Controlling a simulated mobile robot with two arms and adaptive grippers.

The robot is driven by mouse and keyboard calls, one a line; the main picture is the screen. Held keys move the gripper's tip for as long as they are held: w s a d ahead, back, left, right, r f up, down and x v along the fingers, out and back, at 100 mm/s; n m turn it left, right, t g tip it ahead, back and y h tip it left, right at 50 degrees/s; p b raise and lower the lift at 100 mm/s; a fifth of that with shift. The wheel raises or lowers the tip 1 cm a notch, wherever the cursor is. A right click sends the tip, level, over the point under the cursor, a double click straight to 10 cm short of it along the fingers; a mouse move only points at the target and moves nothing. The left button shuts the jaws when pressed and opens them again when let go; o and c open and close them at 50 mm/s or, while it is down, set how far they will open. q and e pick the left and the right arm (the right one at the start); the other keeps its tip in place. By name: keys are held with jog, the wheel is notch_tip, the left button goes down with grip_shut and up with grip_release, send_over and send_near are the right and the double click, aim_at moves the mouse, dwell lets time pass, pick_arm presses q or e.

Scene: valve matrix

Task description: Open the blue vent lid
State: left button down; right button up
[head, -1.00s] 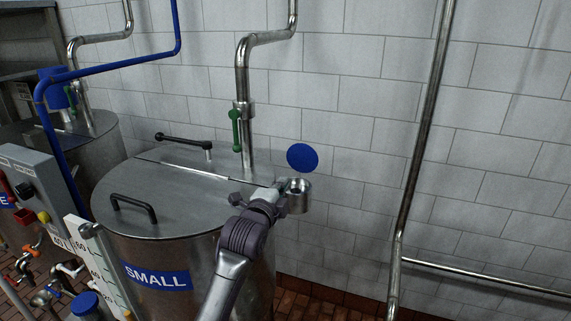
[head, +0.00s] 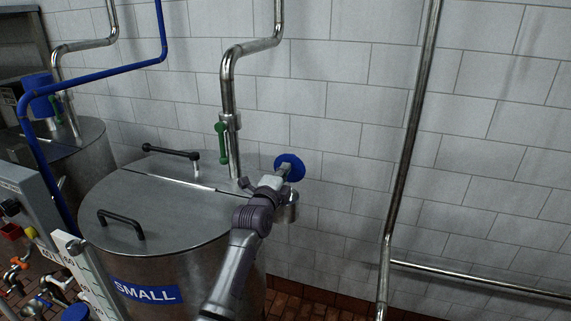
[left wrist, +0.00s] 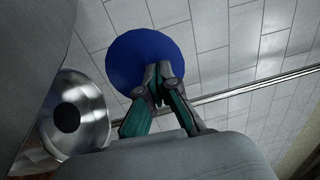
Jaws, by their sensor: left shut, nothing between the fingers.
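The blue vent lid (head: 294,160) is a round blue disc raised above and behind the steel vent neck (head: 291,207) at the small tank's right edge. In the left wrist view, the lid (left wrist: 140,45) stands clear of the neck's open mouth (left wrist: 70,116), a steel ring with a dark centre. My left gripper (head: 284,171) is in front of the lid's face and hides part of it. In the left wrist view, its fingertips (left wrist: 158,76) are closed together, empty, over the lid's lower right part. I cannot tell whether they touch it. My right gripper is not in view.
The steel tank (head: 150,215) labelled SMALL has a black handle (head: 121,223) and a dark lever on top. A pipe with a green valve handle (head: 222,142) rises behind it. A vertical pipe (head: 405,165) runs down the tiled wall to the right.

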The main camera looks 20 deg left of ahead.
pick_arm(q)
jog(key=shift+w, duration=0.6)
jog(key=shift+w+r+b, duration=0.15)
jog(key=shift+w+b, duration=0.2)
jog(key=shift+w, duration=0.25)
jog(key=shift+w+r+b, duration=0.15)
jog(key=shift+w+b, duration=0.2)
jog(key=shift+w, duration=0.2)
jog(key=shift+s+r, duration=0.1)
jog(key=shift+s, duration=0.05)
